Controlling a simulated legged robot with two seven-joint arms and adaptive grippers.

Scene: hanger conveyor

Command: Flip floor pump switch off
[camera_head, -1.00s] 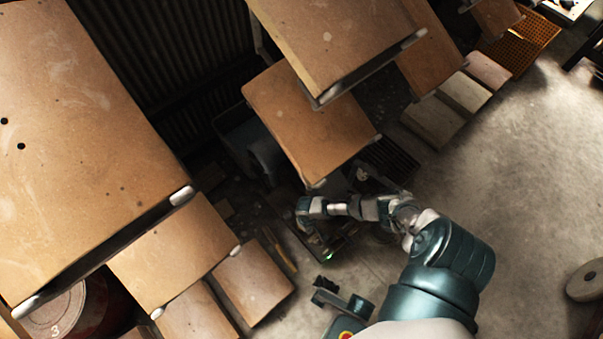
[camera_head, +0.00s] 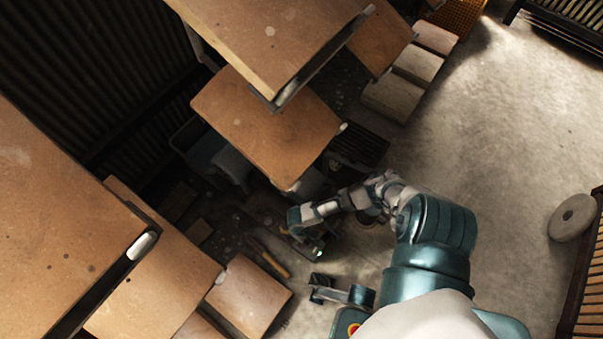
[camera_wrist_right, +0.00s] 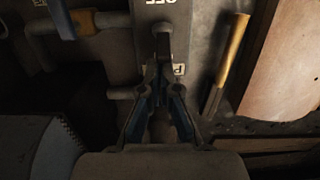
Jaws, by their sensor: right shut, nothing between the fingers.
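My right gripper (camera_head: 311,244) reaches down to dark equipment on the floor below the hanging boards. In the right wrist view the right gripper (camera_wrist_right: 163,38) is shut and empty, its fingertips over a grey switch panel (camera_wrist_right: 148,14). White lettering that seems to read OFF shows upside down at the panel's top edge, beside the fingertips. A second small label is partly covered by the right finger. A small green light (camera_head: 318,255) shows near the gripper in the head view.
Brown boards (camera_head: 268,125) hang above and left of my right arm. A yellow-handled tool (camera_wrist_right: 228,60) lies right of the panel. Pipes (camera_wrist_right: 70,25) run on the panel's left. Open concrete floor (camera_head: 500,130) lies to the right, with a round disc (camera_head: 574,217).

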